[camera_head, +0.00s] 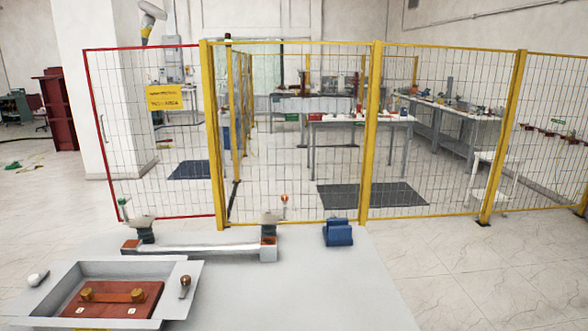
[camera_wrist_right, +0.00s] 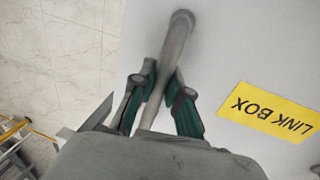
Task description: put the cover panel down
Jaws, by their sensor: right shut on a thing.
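The cover panel (camera_wrist_right: 222,45) shows in the right wrist view as a pale flat sheet with a yellow LINK BOX label (camera_wrist_right: 266,113). A grey rod-like handle (camera_wrist_right: 179,32) with a rounded end runs across it. My right gripper (camera_wrist_right: 165,84) is shut on this handle, with a green-padded finger on each side. The head view shows neither gripper and no panel that I can identify. An open link box (camera_head: 187,268) stands at the lower left there, with a red-brown plate (camera_head: 140,307) and copper-coloured fittings inside.
On the pale tabletop (camera_head: 310,290) are a white bar assembly (camera_head: 200,249) with dark insulators and a blue block (camera_head: 338,234). The table is clear right of the box. A yellow mesh fence (camera_head: 290,140) stands behind it. Tiled floor (camera_wrist_right: 70,45) shows beside the panel.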

